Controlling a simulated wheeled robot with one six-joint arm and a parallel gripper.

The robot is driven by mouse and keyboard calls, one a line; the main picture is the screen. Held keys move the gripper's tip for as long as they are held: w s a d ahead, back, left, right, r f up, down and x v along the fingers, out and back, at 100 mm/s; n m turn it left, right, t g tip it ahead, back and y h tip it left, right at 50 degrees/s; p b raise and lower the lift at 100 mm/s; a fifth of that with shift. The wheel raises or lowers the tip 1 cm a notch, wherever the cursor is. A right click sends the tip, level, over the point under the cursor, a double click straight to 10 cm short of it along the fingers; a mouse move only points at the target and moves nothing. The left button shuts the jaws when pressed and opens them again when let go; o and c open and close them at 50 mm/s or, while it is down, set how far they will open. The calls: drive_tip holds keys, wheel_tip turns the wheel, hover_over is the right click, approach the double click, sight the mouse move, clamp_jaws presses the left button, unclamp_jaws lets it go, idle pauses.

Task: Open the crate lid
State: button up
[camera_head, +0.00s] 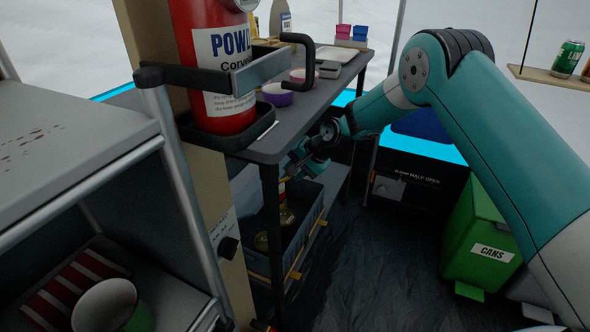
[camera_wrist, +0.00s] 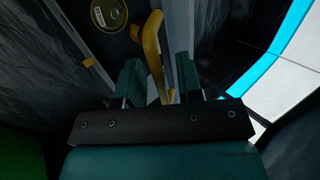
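The crate (camera_head: 315,233) is a dark blue-grey box with yellow clips, on the lower shelf under the dark table. Its inside shows, with gold-topped cans (camera_head: 286,217) in it. I cannot clearly make out a lid. My gripper (camera_wrist: 160,86) is under the table at the crate's far end, its fingertips hidden in the head view. In the wrist view its two green fingers stand apart, one on each side of a curved yellow handle (camera_wrist: 152,42). I cannot tell whether they touch it. One can (camera_wrist: 108,14) shows left of the handle.
The tabletop (camera_head: 318,95) is just above my gripper, with a table leg (camera_head: 271,230) in front of the crate. A red powder extinguisher (camera_head: 217,70) stands at the near end. A green cans bin (camera_head: 472,235) is at right; the floor between is clear.

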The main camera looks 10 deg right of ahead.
drive_tip(key=p+v, duration=0.4)
drive_tip(key=v, duration=1.3)
drive_tip(key=shift+r, duration=0.2)
drive_tip(key=shift+s+d, duration=0.1)
drive_tip(key=shift+c, duration=0.2)
drive_tip(key=shift+f, duration=0.3)
drive_tip(key=c, duration=0.3)
drive_tip(key=f+m+y+b, duration=0.1)
drive_tip(key=f+m, duration=0.1)
drive_tip(key=f, duration=0.1)
drive_tip(key=f+m+y+b, duration=0.1)
drive_tip(key=f+m, duration=0.1)
drive_tip(key=f, duration=0.1)
drive_tip(key=s+d+f+m+y+b, duration=0.1)
drive_tip(key=f+m, duration=0.1)
drive_tip(key=f, duration=0.1)
drive_tip(key=shift+f+t+y, duration=0.3)
drive_tip(key=shift+f+y, duration=0.1)
clamp_jaws()
drive_tip(key=s+d+f+m+t+y+b, duration=0.1)
drive_tip(key=d+f+m+t+y+b, duration=0.4)
drive_tip(key=m, duration=0.7)
drive_tip(key=w+a+b, duration=0.1)
drive_tip(key=w+a, duration=0.2)
drive_tip(key=a, duration=0.3)
drive_tip(key=w+a+h+b, duration=0.1)
drive_tip(key=w+a, duration=0.3)
drive_tip(key=a, duration=0.2)
drive_tip(key=shift+r+g, duration=0.3)
drive_tip(key=shift+r, duration=0.1)
